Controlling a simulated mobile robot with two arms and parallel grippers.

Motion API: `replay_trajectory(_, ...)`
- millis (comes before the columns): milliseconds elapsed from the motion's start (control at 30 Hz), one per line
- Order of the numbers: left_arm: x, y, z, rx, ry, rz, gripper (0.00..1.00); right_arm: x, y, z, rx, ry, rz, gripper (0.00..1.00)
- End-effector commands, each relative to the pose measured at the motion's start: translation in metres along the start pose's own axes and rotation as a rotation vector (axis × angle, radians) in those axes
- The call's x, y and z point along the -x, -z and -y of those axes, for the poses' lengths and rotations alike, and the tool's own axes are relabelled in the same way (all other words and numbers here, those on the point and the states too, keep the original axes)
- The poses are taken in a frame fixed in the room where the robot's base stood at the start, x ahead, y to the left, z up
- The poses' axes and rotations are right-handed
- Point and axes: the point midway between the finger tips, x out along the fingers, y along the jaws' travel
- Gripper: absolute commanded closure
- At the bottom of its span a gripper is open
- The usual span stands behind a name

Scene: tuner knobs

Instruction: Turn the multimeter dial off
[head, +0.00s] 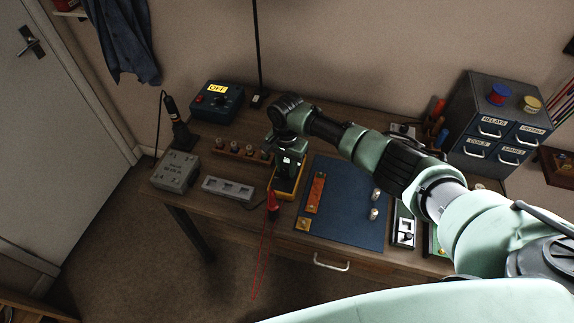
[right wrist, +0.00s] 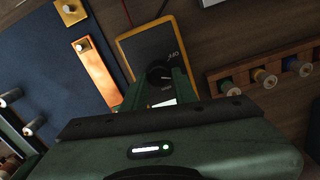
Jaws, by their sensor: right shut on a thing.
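The multimeter (head: 284,194) lies on the workbench, dark-faced with a yellow-orange rim. My right gripper (head: 288,172) is over it and hides most of its face. In the right wrist view, the multimeter (right wrist: 150,42) shows a round black dial (right wrist: 158,73) with a pale OFF mark beside it. There my right gripper (right wrist: 160,84) has its fingers on either side of the dial and is shut on it. The gripper body hides the near part of the multimeter. I cannot tell exactly where the dial points. My left gripper is not in view.
A blue mat (head: 345,218) with copper and metal parts lies to the right. A wooden rack of spools (head: 243,152) and a grey tray (head: 228,188) stand to the left. A blue box with an OFF sign (head: 217,102) is behind. Red leads (head: 272,206) hang over the front edge.

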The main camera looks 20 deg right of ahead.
Motion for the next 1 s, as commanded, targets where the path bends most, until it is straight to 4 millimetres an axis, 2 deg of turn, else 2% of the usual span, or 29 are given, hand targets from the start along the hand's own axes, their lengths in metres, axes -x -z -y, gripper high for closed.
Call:
replay_trajectory(500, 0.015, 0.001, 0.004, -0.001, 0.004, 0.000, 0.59, -0.002, -0.003, -0.001, 0.428, -0.002, 0.005, 1.00)
replay_trajectory(1000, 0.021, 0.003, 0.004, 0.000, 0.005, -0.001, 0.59, -0.004, -0.002, -0.003, 0.839, -0.005, 0.008, 1.00)
